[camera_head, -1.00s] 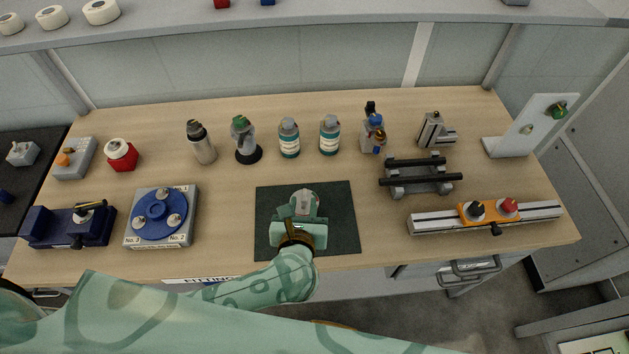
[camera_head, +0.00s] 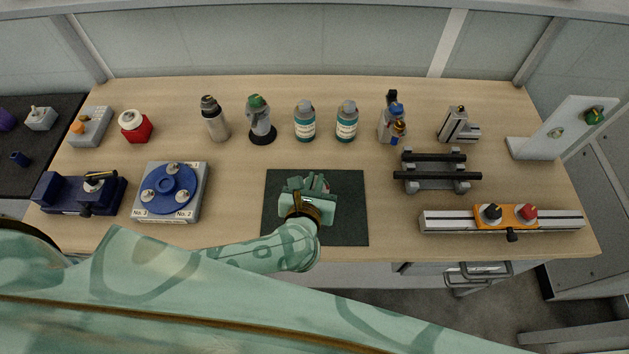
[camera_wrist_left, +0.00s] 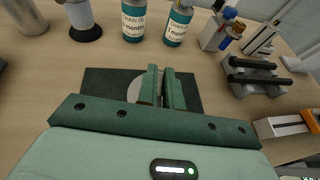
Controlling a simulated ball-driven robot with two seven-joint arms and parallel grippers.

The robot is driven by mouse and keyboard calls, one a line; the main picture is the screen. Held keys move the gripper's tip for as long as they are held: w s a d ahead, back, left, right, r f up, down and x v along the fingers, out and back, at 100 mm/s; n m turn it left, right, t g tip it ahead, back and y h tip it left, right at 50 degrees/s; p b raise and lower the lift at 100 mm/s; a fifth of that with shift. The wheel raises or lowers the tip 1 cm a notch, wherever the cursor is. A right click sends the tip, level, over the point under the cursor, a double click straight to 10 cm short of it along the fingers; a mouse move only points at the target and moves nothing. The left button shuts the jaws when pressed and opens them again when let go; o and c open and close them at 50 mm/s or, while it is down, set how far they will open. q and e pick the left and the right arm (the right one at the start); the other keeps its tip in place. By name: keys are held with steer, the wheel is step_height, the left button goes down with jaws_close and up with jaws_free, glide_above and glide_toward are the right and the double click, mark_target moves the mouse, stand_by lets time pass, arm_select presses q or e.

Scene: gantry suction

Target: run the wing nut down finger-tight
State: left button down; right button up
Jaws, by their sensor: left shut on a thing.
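My left gripper (camera_head: 308,186) is over the dark mat (camera_head: 345,215) at the front middle of the bench. In the left wrist view its two green fingers (camera_wrist_left: 162,88) are close together on a thin pale thing, mostly hidden between them. A pale rounded shape (camera_wrist_left: 134,90) shows behind the left finger, over the mat; I cannot tell whether it is the held thing. An upright white plate (camera_head: 570,128) at the far right carries a green piece (camera_head: 594,116) and a paler piece (camera_head: 556,132). I cannot tell which piece is a wing nut. My right gripper is out of view.
Two teal-labelled bottles (camera_head: 305,122) and other bottles stand behind the mat. A blue disc fixture (camera_head: 168,188) and a dark vise-like block (camera_head: 80,192) are left. A black-barred rack (camera_head: 437,172) and a rail with an orange carriage (camera_head: 505,216) are right.

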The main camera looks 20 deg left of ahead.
arm_select(q)
steer(key=shift+s+f+m+h, duration=0.2)
steer(key=shift+f+m+h, duration=0.05)
steer(key=shift+m+h, duration=0.4)
steer(key=c, duration=1.5)
jaws_free()
steer(key=shift+c, duration=0.2)
steer(key=shift+r, duration=0.1)
